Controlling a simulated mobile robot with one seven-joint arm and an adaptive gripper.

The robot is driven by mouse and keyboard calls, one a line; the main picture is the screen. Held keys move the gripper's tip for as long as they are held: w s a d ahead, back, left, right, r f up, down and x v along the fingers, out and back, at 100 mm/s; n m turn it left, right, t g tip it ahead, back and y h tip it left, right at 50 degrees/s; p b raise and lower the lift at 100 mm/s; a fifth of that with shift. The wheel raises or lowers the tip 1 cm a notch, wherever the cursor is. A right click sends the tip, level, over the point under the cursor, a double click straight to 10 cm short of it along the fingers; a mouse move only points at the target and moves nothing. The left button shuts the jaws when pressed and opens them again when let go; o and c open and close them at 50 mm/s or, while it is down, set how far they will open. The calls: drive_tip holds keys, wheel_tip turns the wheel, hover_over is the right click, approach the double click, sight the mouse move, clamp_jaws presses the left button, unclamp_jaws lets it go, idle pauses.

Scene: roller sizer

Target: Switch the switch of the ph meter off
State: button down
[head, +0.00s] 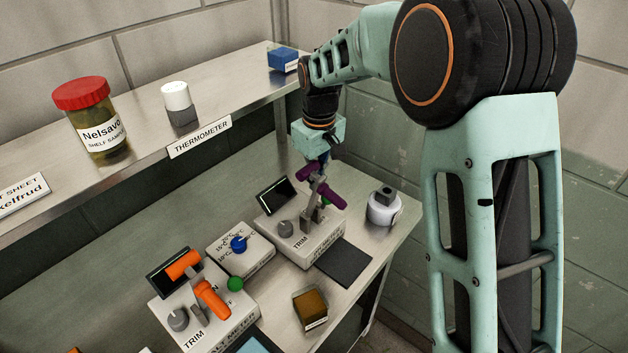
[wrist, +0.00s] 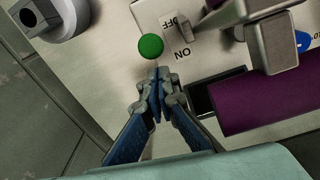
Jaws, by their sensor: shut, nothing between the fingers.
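A light grey meter (head: 297,241) with a dark tilted display, a grey knob, a TRIM label and a purple-handled holder (head: 328,195) stands on the bench; its front lettering is too small to read surely. In the wrist view, a pale panel has a switch (wrist: 178,40) beside OFF and ON lettering, and a round green button (wrist: 151,46). The switch's exact position is unclear. My gripper (wrist: 157,74) is shut and empty, its fingertips just below the button and switch in the picture; contact is unclear. In the head view, the purple holder partly hides my gripper (head: 318,163).
Left is a similar meter (head: 205,317) with orange handles (head: 212,299). Between the meters is a box with a blue knob (head: 239,244). A dark mat (head: 344,263) and brown block (head: 310,307) lie in front. A shelf (head: 149,146) runs behind.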

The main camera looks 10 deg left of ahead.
drive_tip(key=shift+r, duration=0.1)
drive_tip(key=shift+r+p, duration=0.65)
drive_tip(key=shift+r, duration=0.15)
drive_tip(key=shift+r, duration=0.1)
wheel_tip(320, 180, up, 12)
drive_tip(key=shift+s+d, duration=0.2)
drive_tip(key=shift+s, duration=0.25)
